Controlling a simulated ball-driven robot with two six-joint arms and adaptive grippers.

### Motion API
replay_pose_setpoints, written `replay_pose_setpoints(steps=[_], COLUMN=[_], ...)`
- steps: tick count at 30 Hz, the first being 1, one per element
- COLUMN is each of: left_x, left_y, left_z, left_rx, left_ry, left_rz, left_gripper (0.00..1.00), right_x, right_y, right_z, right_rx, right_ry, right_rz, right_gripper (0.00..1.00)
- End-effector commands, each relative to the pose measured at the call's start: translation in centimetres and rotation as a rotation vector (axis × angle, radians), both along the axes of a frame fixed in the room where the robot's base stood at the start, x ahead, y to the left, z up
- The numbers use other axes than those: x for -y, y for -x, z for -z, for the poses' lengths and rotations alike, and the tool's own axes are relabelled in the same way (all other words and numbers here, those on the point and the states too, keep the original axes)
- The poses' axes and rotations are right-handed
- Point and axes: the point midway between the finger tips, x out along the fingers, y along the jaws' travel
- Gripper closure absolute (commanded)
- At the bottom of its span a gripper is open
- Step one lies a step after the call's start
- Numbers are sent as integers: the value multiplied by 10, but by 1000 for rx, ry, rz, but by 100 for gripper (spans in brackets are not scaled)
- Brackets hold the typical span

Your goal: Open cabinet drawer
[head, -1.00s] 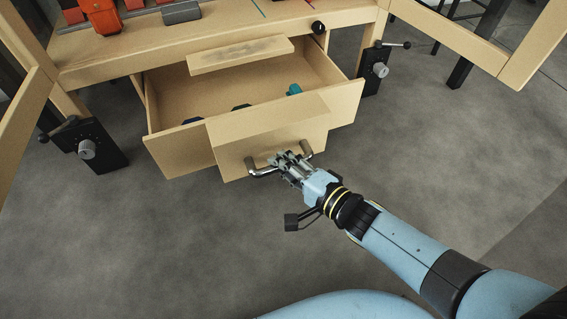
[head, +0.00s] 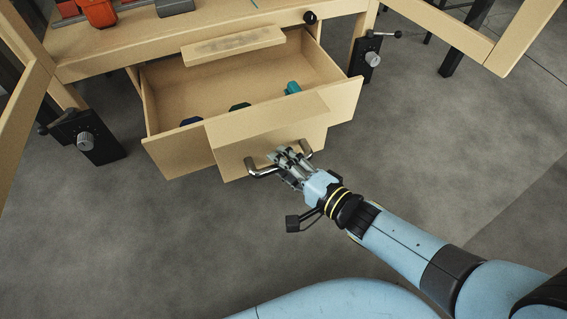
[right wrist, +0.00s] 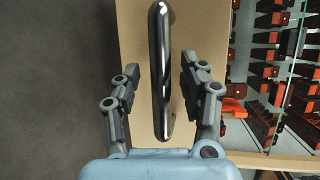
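The wooden cabinet drawer (head: 165,155) stands well out from under the workbench, its inside visible from above. A metal bar handle (head: 262,171) is on its front panel; the handle shows upright in the right wrist view (right wrist: 161,75). My right gripper (head: 285,160) is at the handle. In the right wrist view its two fingers (right wrist: 160,92) stand on either side of the bar, with a visible gap on each side, so it looks open around the handle. My left gripper is not in view.
Red-orange objects (head: 99,12) stand on the bench. Black clamp-like units (head: 88,137) are on the bench legs. The grey floor in front is clear.

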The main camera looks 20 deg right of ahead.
Motion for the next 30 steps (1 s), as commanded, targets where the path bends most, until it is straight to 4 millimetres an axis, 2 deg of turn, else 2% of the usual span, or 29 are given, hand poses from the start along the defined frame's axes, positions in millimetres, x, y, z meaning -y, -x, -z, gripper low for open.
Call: replay_pose_setpoints(steps=[7,15,19,30], left_x=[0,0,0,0], left_y=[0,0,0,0], left_z=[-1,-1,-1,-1], left_rx=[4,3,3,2], left_ry=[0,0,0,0], left_rz=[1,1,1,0], left_gripper=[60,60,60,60], right_x=[3,22,28,31], right_y=[7,48,62,67], right_z=[-1,-9,-12,-14], right_rx=[-1,-2,-1,1], right_ry=[0,0,0,0], right_rz=[0,0,0,0], right_gripper=[57,57,57,57])
